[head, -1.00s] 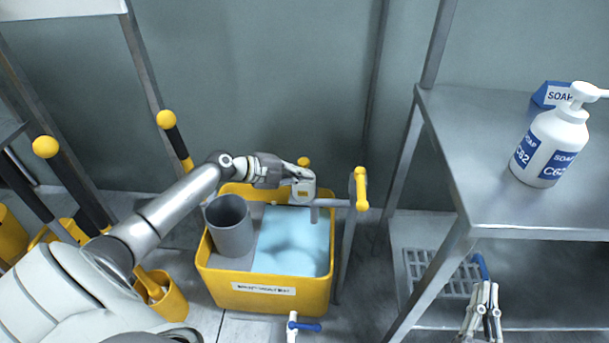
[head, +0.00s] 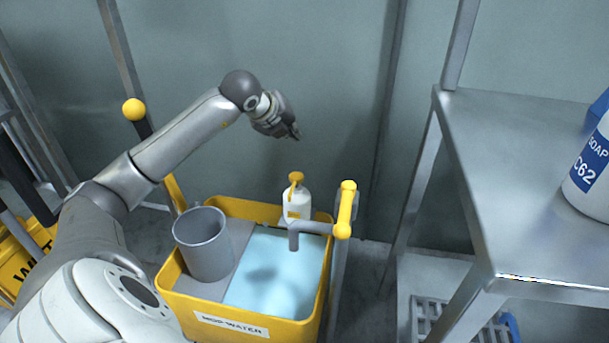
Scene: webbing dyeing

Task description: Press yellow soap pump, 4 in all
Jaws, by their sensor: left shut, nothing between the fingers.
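The soap bottle with the yellow pump (head: 296,177) has a white body (head: 297,203) and stands upright at the back right of the yellow mop-water tub, behind the grey spout. My left gripper (head: 294,134) is shut and empty. It is above the yellow pump in the picture, with a visible gap between them. My right gripper is out of view.
The yellow tub (head: 181,295) holds light blue water (head: 275,275) and a grey cylinder (head: 204,245). A grey spout with a yellow handle (head: 346,208) stands at its right. A metal table (head: 500,170) bears a white soap bottle (head: 592,180), cut by the frame edge.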

